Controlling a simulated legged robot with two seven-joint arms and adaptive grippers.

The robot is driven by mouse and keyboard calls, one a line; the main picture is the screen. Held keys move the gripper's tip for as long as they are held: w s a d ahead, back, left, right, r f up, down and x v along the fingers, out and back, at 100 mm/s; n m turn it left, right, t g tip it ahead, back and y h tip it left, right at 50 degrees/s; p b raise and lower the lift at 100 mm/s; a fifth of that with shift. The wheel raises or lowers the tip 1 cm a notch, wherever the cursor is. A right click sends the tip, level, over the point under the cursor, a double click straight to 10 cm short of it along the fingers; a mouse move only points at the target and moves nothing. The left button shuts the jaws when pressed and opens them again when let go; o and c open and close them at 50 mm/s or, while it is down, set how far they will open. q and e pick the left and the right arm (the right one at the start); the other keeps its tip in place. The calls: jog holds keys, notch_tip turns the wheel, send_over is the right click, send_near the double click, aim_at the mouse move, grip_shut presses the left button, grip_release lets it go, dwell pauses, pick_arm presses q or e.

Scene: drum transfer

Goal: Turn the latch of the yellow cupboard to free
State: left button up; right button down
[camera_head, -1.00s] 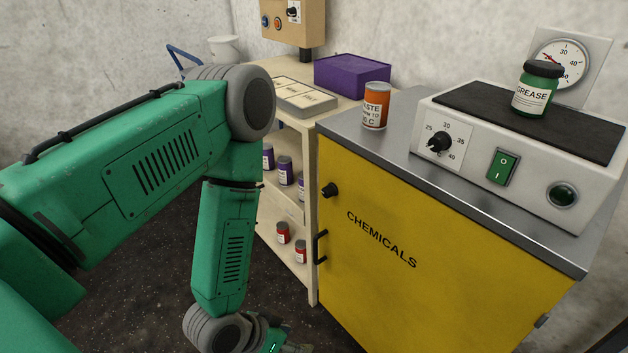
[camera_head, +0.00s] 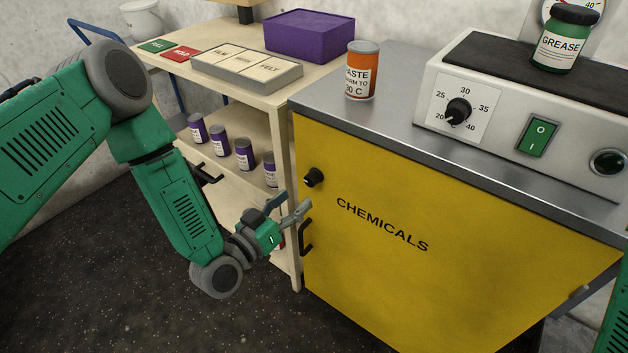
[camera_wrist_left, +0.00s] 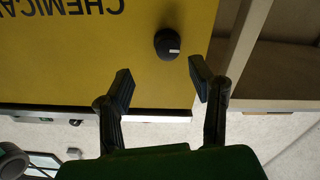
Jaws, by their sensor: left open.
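The yellow cupboard (camera_head: 400,280), marked CHEMICALS, has its door shut. Its latch is a round black knob (camera_head: 314,177) at the door's upper left, above a black bar handle (camera_head: 305,237). In the left wrist view the cupboard appears upside down, and the knob (camera_wrist_left: 168,43) shows a white mark. My left gripper (camera_head: 293,204) is open and empty, just left of and a little below the knob, not touching it. In the left wrist view its two fingers (camera_wrist_left: 161,82) are spread apart, with the knob beyond the tips.
A wooden shelf unit (camera_head: 285,190) with purple-labelled cans stands close beside the cupboard's left side. On the cupboard's top stand an orange paste can (camera_head: 361,70) and a heater (camera_head: 500,120) bearing a green grease jar (camera_head: 566,40). The dark floor (camera_head: 90,270) at left is open.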

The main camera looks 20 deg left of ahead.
aim_at(307, 182)
pick_arm(q)
jog(key=w, duration=0.6)
jog(key=shift+f+b, duration=0.25)
jog(key=shift+b, duration=0.1)
jog(key=shift+w+d, duration=0.5)
jog(key=shift+w, duration=0.15)
jog(key=shift+w+d+r, duration=0.15)
jog(key=shift+w+d, duration=0.05)
jog(key=shift+d, duration=0.5)
jog(key=shift+a, duration=0.25)
jog(key=c, duration=0.7)
jog(key=shift+a, duration=0.3)
grip_shut()
